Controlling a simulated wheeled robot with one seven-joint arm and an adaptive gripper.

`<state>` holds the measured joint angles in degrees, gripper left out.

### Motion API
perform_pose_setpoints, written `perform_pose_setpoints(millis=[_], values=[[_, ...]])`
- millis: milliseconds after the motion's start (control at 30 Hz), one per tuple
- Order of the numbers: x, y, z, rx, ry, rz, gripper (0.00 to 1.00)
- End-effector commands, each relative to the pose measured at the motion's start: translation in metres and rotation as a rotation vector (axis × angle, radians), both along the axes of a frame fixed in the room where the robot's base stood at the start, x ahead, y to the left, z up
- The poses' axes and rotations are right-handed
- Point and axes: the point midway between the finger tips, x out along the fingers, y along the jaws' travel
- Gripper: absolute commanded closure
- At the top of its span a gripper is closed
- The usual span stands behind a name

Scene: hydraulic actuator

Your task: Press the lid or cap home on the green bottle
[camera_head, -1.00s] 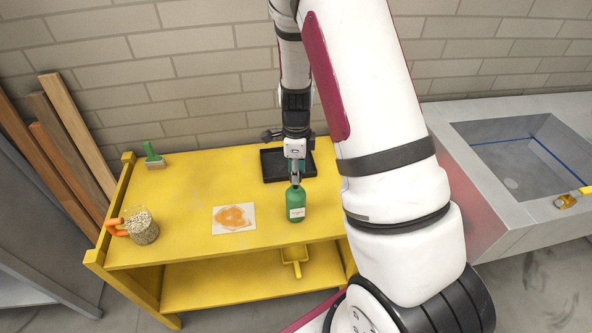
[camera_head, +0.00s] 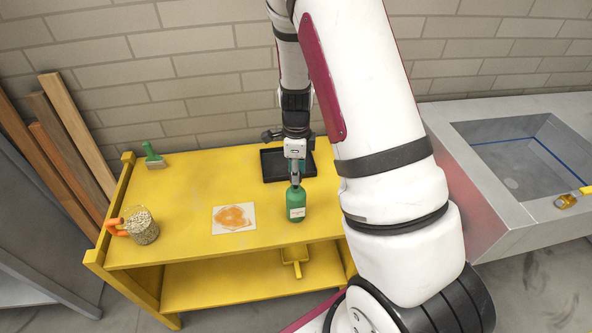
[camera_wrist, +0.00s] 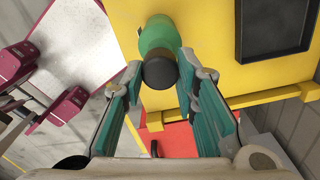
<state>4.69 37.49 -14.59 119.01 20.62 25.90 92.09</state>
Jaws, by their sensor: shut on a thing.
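The green bottle (camera_head: 296,204) stands upright on the yellow bench, near its front right, with a pale label on its side. My gripper (camera_head: 296,178) is directly above it, pointing down at the bottle's neck. In the wrist view the bottle (camera_wrist: 155,35) is at the top middle, with a dark round cap (camera_wrist: 160,73) at its near end. My gripper (camera_wrist: 160,80) has its teal-padded fingers on both sides of the cap, shut on it. The cap is in line with the bottle's neck. Whether it is fully seated cannot be told.
A black tray (camera_head: 272,176) lies just behind the bottle. A stained white sheet (camera_head: 248,224), a jar of pellets (camera_head: 146,233) and a green-handled brush (camera_head: 152,149) are to the left. A grey sink (camera_head: 487,128) stands right of the bench.

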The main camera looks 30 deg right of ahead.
Motion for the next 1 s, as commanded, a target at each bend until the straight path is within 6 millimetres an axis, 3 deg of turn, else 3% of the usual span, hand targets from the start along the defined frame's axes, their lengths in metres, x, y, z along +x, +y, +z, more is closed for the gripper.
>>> perform_pose_setpoints(millis=[833, 867, 900, 967, 1000], values=[[-0.0001, -0.0003, -0.0018, -0.001, 0.001, 0.001, 0.87], [-0.0001, -0.0003, -0.0018, -0.001, 0.001, 0.001, 0.71], [-0.0001, -0.0003, -0.0018, -0.001, 0.001, 0.001, 0.61], [-0.0001, -0.0003, -0.0018, 0.0, 0.0, 0.001, 0.49], [0.0, -0.0002, -0.0018, 0.0, 0.0, 0.001, 0.49]])
